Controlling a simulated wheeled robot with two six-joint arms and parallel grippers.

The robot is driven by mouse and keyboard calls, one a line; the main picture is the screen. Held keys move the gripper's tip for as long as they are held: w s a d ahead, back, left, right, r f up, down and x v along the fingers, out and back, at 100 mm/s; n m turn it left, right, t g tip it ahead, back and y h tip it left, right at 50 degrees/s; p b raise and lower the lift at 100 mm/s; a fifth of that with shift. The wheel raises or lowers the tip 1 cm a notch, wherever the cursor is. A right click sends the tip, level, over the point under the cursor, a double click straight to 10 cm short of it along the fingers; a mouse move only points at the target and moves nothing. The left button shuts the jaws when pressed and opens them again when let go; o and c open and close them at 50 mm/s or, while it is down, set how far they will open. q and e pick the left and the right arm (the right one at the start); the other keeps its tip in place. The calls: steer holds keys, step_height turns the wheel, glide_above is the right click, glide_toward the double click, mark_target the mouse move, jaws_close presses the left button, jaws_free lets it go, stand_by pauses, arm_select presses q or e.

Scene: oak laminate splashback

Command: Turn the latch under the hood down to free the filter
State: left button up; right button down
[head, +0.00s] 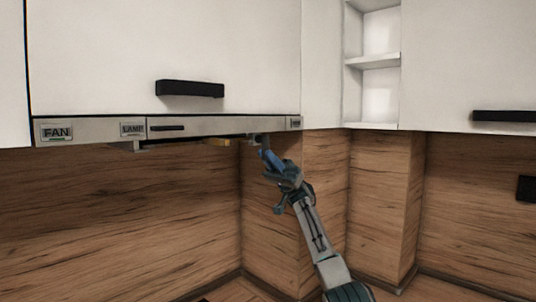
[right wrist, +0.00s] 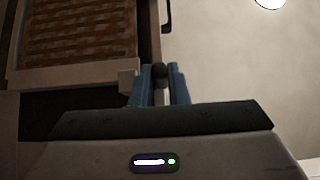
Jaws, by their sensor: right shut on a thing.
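The hood (head: 75,130) is a grey strip under the white cabinet in the head view. In the right wrist view its filter (right wrist: 80,30) shows as a brownish mesh in a pale frame at the upper left. My right gripper (head: 264,155) reaches up to the hood's underside near its right end. Its blue fingers (right wrist: 158,82) are shut on the latch (right wrist: 159,72), a small dark piece beside the filter frame's lower right corner. The fingers hide part of the latch, so I cannot tell its exact angle. My left gripper is in neither view.
A white cabinet door with a black handle (head: 190,89) is above the hood. Open white shelves (head: 374,62) and another cabinet stand to the right. The wood splashback (head: 120,200) is behind. A bright round lamp (right wrist: 270,3) shows at the wrist view's top edge.

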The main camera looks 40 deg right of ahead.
stand_by(0.4)
steer(key=c, duration=1.7)
jaws_free()
steer(key=shift+r, duration=0.1)
